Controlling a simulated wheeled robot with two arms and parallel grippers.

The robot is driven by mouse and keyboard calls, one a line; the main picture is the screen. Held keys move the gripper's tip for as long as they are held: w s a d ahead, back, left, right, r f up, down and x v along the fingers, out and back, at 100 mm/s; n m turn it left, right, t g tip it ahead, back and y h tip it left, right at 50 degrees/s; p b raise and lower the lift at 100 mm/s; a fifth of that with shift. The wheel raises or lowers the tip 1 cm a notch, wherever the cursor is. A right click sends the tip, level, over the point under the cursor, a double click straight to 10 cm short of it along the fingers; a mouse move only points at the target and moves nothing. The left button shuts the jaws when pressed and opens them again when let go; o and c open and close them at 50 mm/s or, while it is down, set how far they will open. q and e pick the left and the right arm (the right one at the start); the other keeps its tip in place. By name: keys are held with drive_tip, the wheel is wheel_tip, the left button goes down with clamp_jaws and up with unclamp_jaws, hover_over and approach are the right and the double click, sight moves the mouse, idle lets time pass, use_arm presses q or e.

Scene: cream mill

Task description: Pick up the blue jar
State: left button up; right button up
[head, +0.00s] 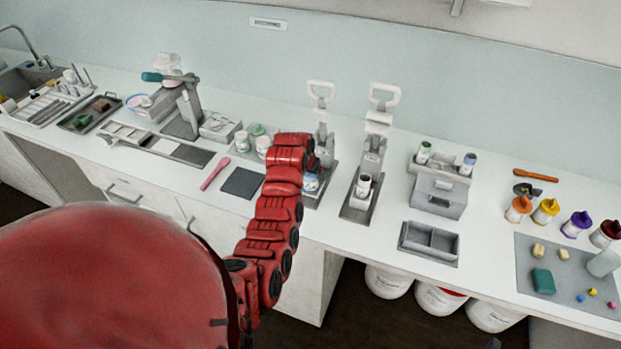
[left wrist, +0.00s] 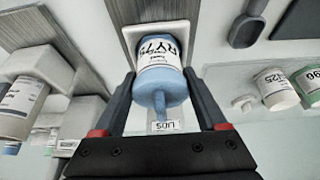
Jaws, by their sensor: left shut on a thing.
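The blue jar (left wrist: 160,80) shows in the left wrist view, with a white label with dark lettering around it. My left gripper (left wrist: 159,92) is shut on it, one dark finger on each side. Beyond the jar is a pale square holder (left wrist: 131,29); I cannot tell whether the jar still touches it. In the head view the jar (head: 311,183) is a small blue and white shape at the left press stand, partly hidden by my red left arm, which also hides most of the gripper (head: 314,162). My right gripper is not in view.
A second press (head: 372,150) with a white cup (head: 363,185) stands just right. White jars (head: 263,146) with green ones stand left, near a dark mat (head: 243,183) and pink tool (head: 215,174). A grey two-part tray (head: 429,242) lies right, with clear counter around it.

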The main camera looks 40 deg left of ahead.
use_arm(q)
wheel_tip(320, 180, up, 3)
drive_tip(key=b, duration=0.3)
drive_tip(key=shift+f, duration=0.1)
drive_tip(key=s+d, duration=0.1)
drive_tip(key=s+b, duration=0.1)
drive_tip(key=s, duration=0.1)
drive_tip(key=s+d, duration=0.1)
drive_tip(key=shift+s+d+r+b, duration=0.2)
drive_tip(key=shift+d+b, duration=0.1)
drive_tip(key=s+d+r+p, duration=0.1)
drive_tip(key=s+d+p, duration=0.4)
drive_tip(key=s+p, duration=0.3)
drive_tip(key=shift+s+d+r, duration=0.2)
drive_tip(key=shift+s, duration=0.6)
